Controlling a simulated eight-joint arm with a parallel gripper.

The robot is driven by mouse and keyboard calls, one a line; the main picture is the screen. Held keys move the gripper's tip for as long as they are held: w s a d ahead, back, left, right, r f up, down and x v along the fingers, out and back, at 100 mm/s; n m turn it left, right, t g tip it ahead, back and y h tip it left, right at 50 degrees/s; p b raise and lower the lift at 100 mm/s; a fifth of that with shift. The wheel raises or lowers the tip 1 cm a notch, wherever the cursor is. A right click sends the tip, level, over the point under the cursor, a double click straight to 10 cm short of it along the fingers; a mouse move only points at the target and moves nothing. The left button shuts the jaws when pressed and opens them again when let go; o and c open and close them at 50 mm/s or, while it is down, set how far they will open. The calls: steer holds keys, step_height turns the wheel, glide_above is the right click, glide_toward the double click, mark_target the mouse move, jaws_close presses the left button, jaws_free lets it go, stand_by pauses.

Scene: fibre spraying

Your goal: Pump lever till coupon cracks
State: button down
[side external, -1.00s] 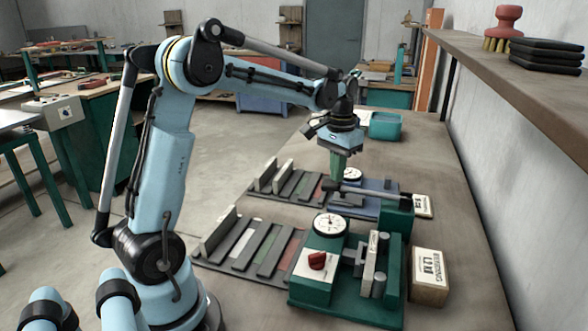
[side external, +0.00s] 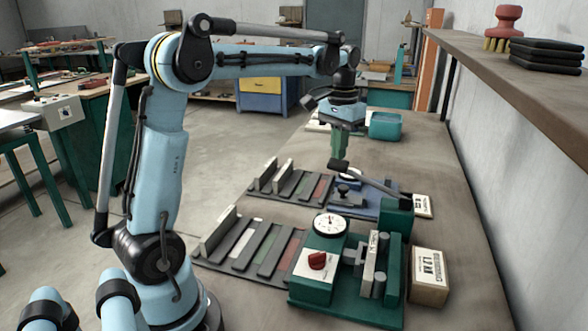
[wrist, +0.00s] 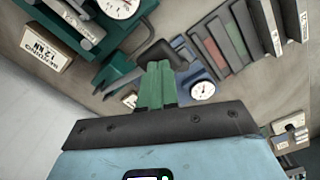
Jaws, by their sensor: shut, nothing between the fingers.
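My gripper (side external: 340,163) is shut and empty, fingers pointing down at the free end of the black-handled lever (side external: 368,181). The lever slants up from a green block on the green press (side external: 345,297), its handle raised. In the wrist view my green fingers (wrist: 158,68) overlap the lever handle (wrist: 159,50); whether they touch it, I cannot tell. The press has a white dial (side external: 331,224) and a red knob (side external: 316,260). A pale upright bar (side external: 370,264) sits among its grey rollers; I cannot tell whether it is the coupon or see any crack. The dial reading is too small to read.
A labelled block (side external: 428,276) stands right of the press. A slotted rack (side external: 242,247) with coloured strips lies left of it. A blue device (side external: 376,207) and another rack (side external: 300,184) lie behind. A teal bin (side external: 385,126) is farther back. A shelf overhangs the right side.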

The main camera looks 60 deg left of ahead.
mark_target(338, 172)
steer(key=shift+f, duration=0.1)
stand_by(1.8)
stand_by(0.3)
stand_by(1.8)
stand_by(0.4)
steer(key=shift+f, duration=3.2)
steer(key=shift+r, duration=3.3)
steer(key=shift+d, duration=0.1)
